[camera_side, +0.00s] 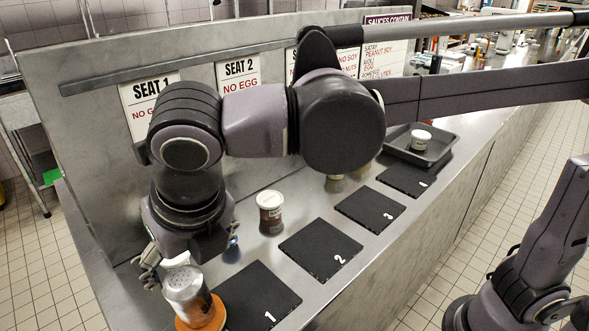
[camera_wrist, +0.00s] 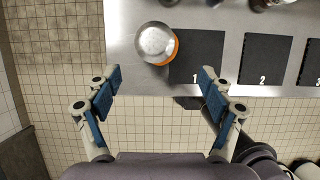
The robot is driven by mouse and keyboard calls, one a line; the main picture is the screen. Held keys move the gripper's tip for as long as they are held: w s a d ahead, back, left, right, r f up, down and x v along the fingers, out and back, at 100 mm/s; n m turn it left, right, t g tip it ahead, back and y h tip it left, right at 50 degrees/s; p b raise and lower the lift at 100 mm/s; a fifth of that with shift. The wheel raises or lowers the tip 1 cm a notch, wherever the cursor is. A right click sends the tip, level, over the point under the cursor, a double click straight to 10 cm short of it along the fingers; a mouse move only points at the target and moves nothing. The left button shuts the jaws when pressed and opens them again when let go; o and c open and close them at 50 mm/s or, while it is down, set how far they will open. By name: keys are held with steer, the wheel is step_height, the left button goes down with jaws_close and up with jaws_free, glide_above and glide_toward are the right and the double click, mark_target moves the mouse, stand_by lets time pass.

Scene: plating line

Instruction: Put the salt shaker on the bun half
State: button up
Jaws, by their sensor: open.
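The salt shaker (camera_side: 187,292) is a silver metal cylinder with a perforated top. It stands on a round orange-brown piece, seemingly the bun half (camera_side: 205,320), at the near left end of the counter. In the wrist view the shaker's round top (camera_wrist: 155,42) covers most of the bun half (camera_wrist: 176,50), leaving an orange edge. My gripper (camera_side: 192,256) is close above and behind the shaker. In the wrist view my gripper (camera_wrist: 159,76) has its fingers wide apart, with the shaker beyond the tips and nothing between them. Contact with the shaker is not visible.
Black mat 1 (camera_side: 258,293) lies right beside the bun half, then mat 2 (camera_side: 318,247), mat 3 (camera_side: 368,206) and another mat. A brown-filled jar (camera_side: 270,214) stands behind the mats. A dark tray (camera_side: 440,155) holds a small jar farther back. Signs line the back panel.

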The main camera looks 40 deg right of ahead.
steer(key=w+d+f+m, duration=0.1)
steer(key=d+m, duration=0.7)
steer(key=d, duration=0.1)
steer(key=w+d+f+m, duration=0.1)
steer(key=d+f+m, duration=0.1)
steer(key=d+m, duration=0.65)
steer(key=s+d+f+m+t, duration=0.1)
steer(key=s+d+f+m, duration=0.1)
steer(key=d+m, duration=0.6)
steer(key=s+d+f+m+t, duration=0.1)
steer(key=s+d+f+m, duration=0.2)
steer(key=d+f+m, duration=0.2)
steer(key=shift+s+d+m+t, duration=0.25)
steer(key=shift+d+m, duration=1.6)
steer(key=shift+m, duration=1.4)
steer(key=shift+w, duration=0.1)
